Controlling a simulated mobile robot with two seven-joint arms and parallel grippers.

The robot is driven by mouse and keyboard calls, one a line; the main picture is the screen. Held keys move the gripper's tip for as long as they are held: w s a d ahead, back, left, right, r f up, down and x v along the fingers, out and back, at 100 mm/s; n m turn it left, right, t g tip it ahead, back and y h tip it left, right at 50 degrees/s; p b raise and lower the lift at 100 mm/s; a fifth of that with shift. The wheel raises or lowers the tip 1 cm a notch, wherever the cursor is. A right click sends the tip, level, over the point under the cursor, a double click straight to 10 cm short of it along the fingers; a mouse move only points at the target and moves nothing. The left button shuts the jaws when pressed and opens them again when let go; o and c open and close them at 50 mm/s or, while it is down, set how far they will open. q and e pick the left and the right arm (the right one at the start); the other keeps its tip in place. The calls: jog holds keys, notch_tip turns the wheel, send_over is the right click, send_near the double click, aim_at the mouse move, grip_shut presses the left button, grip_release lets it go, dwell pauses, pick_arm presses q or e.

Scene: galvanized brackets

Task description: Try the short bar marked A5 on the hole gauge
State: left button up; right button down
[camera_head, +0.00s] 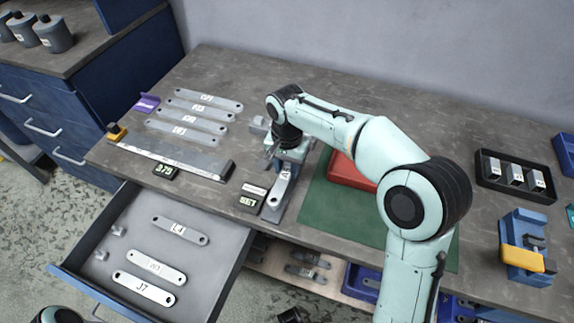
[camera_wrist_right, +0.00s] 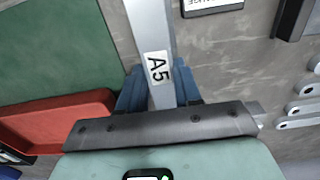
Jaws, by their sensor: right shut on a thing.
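The short bar marked A5 (camera_wrist_right: 157,66) is a flat grey bar with a white label. My right gripper (camera_wrist_right: 158,90) is shut on it, its blue fingers on either side of the bar. In the head view the bar (camera_head: 283,180) slants from the gripper (camera_head: 284,158) toward the front, over a grey metal fixture (camera_head: 277,215) that looks like the hole gauge. A small display reading SET (camera_head: 248,201) stands left of it. Whether the bar touches the fixture I cannot tell. My left gripper is not in view.
Several labelled bars (camera_head: 186,131) lie at the back left. A long steel rail (camera_head: 175,159) with a display (camera_head: 165,171) is in front of them. An open drawer (camera_head: 210,263) holds more bars. A red tray (camera_head: 352,172) lies on a green mat (camera_head: 325,215).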

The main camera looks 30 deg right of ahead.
jog(key=shift+f+b, duration=0.65)
jog(key=shift+f, duration=0.8)
jog(key=shift+r, duration=0.15)
dwell(1.5)
jog(key=shift+r+p, duration=1.85)
jog(key=shift+r, duration=0.1)
jog(key=shift+f, duration=0.6)
jog(key=shift+f+b, duration=1)
jog(key=shift+f, duration=0.45)
dwell(0.9)
